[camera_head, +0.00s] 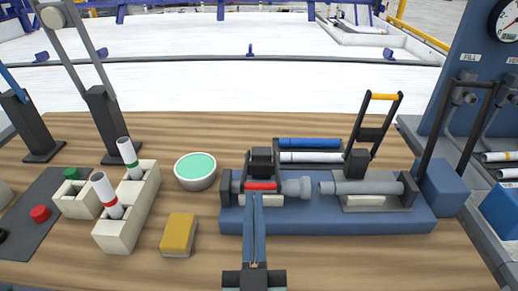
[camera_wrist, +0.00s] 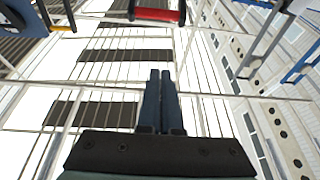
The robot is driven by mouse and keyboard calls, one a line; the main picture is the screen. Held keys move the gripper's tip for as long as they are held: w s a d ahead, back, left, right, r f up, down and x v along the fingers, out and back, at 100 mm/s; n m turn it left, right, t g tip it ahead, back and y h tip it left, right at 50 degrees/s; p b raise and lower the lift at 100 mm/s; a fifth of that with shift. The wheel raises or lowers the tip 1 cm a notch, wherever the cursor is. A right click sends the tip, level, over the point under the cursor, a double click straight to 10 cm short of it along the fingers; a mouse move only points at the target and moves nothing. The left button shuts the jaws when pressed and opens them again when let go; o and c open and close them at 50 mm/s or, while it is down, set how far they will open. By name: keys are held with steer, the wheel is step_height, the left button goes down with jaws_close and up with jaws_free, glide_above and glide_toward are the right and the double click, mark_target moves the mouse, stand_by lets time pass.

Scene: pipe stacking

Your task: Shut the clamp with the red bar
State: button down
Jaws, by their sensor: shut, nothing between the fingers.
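The clamp with the red bar (camera_head: 261,186) is at the left end of the blue base (camera_head: 330,218). Its red bar is low, in front of a black block (camera_head: 262,161) and close to the level of the grey pipe piece (camera_head: 297,187). I cannot tell whether the clamp is fully down. My gripper (camera_head: 254,195) is shut and empty, its fingertips at or just in front of the red bar; contact is unclear. In the wrist view, the red bar (camera_wrist: 157,15) is at the top, beyond the shut fingertips of my gripper (camera_wrist: 160,72).
A second clamp with an orange bar (camera_head: 385,96) stands raised at the right, behind a grey pipe (camera_head: 365,187). Blue and white tubes (camera_head: 310,144) lie behind. A round tub (camera_head: 195,170), a yellow sponge (camera_head: 178,235) and a beige holder (camera_head: 135,205) stand left.

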step_height(320, 180, up, 8)
steer(key=s+f+g+p, duration=0.15)
steer(key=g+p, duration=0.75)
steer(key=p, duration=1.2)
steer(key=w+f+p, duration=0.2)
steer(key=w+f, duration=0.5)
steer(key=w, duration=0.1)
steer(key=shift+w+d+f+m+h, duration=0.15)
steer(key=shift+d+m+h, duration=0.15)
steer(key=shift+d+h, duration=0.1)
steer(key=shift+f, duration=0.1)
